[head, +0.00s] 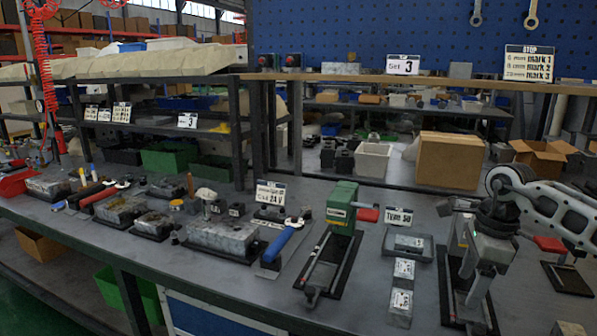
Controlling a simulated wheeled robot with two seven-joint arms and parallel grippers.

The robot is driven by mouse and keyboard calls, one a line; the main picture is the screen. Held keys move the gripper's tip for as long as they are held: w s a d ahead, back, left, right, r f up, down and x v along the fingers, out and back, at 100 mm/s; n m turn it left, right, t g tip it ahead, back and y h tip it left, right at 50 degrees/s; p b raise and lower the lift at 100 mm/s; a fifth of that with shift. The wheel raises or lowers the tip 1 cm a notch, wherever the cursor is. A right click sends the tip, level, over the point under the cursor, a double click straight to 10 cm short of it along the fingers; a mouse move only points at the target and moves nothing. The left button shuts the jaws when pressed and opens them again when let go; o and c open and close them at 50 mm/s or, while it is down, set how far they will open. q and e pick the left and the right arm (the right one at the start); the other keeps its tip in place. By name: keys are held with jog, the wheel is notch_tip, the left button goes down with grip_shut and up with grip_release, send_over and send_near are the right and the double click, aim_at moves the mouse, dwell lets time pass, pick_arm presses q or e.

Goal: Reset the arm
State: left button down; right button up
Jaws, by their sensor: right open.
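My right arm comes in from the right edge, and its gripper (477,284) points down over the second black rail base (450,285) at the right of the bench. The gripper is open, and I see nothing held in it. It hides much of the fixture on that base, so I cannot tell whether they touch. A green fixture (341,206) with a red handle (368,214) stands on a black base left of the gripper. Grey metal valve blocks (222,236) lie on dark plates along the bench's left half. My left gripper is not in view.
The grey workbench (385,268) carries a blue-handled tool (283,241), a "TYPE 50" sign (399,216) and small labelled blocks (404,270) left of the gripper. Another red-handled part (549,244) lies to the right. A cardboard box (450,160) stands behind.

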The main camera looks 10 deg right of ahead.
jog(key=s+a+f+y, duration=0.1)
jog(key=a+f+y, duration=0.25)
jog(key=a, duration=0.75)
jog(key=s+a+f+y, duration=0.1)
jog(key=a+f+y, duration=0.3)
jog(key=a, duration=0.6)
jog(key=s+a+r+m+t+y, duration=0.2)
jog(key=a+m+t+y, duration=0.25)
jog(key=a+m, duration=0.3)
jog(key=s+a+r+m+t+y, duration=0.2)
jog(key=a+m+t+y, duration=0.3)
jog(key=m, duration=0.4)
jog(key=s+d+f+m+h, duration=0.5)
jog(key=f+m, duration=0.4)
jog(key=m, duration=0.6)
jog(key=s+d+f+m+h, duration=0.5)
jog(key=s+f+m+h, duration=0.2)
jog(key=m, duration=0.7)
notch_tip(320, 180, down, 3)
jog(key=t+h, duration=0.1)
jog(key=h, duration=0.2)
jog(key=shift+s+r+m, duration=0.15)
jog(key=shift+m, duration=0.2)
jog(key=shift+d, duration=0.1)
